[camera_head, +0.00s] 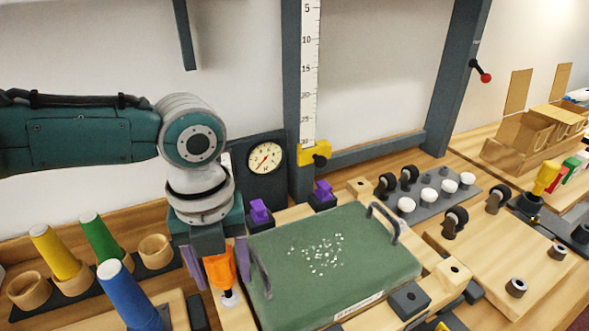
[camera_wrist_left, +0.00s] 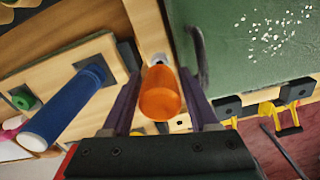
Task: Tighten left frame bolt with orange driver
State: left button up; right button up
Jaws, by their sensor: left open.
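The orange driver (camera_head: 220,269) stands upright, slightly tilted in the head view, over the wooden frame strip (camera_head: 236,318) left of the green board (camera_head: 325,262). My left gripper (camera_head: 217,266) is open and points down, one finger on each side of the driver's handle. The wrist view shows the orange driver (camera_wrist_left: 160,93) between the fingers, with gaps on both sides. A small whitish piece (camera_head: 229,299) shows at the driver's lower end; I cannot tell whether it is the left frame bolt. My right gripper is not in view.
Blue (camera_head: 126,293), yellow (camera_head: 54,252) and green (camera_head: 100,238) cones stand at the left near wooden cups. A metal handle (camera_head: 261,272) rises from the board close to the right finger. A dial gauge (camera_head: 265,158) and purple clamps (camera_head: 259,211) stand behind.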

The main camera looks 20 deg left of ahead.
pick_arm(q)
jog(key=n+p, duration=0.1)
jog(key=n, duration=0.3)
jog(key=shift+r, duration=0.15)
jog(key=shift+f+n, duration=0.2)
jog(key=shift+n, duration=0.6)
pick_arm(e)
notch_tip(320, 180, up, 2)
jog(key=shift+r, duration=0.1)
